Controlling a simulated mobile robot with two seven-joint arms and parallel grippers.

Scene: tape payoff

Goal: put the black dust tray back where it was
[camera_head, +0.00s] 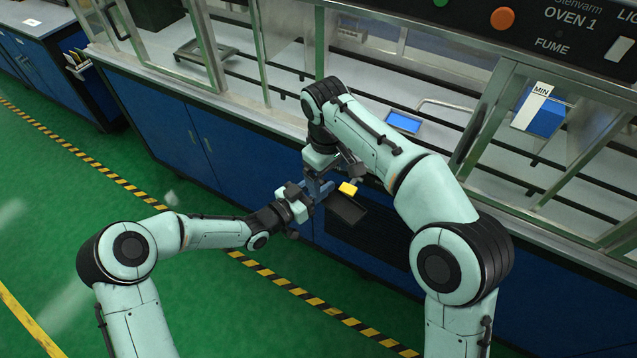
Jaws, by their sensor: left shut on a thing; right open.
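The black dust tray (347,209) is a shallow dark tray, held tilted in front of the blue cabinet under the bench. A small yellow block-like piece (348,188) shows at its upper edge; I cannot tell if it is part of the tray. My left gripper (317,200) is shut at the tray's left side, with the fingertips partly hidden. My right gripper (324,182) is open, just above and beside the left one, pointing down close to the tray. The two grippers overlap in this view, so I cannot tell whether the right one touches the tray.
A dark panel or opening (385,240) lies in the cabinet front right of the tray. Above are the grey bench (262,103), a small blue-topped item (404,122), glazed frames and a blue MIN-marked bin (541,112). Striped tape (270,275) crosses the clear green floor.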

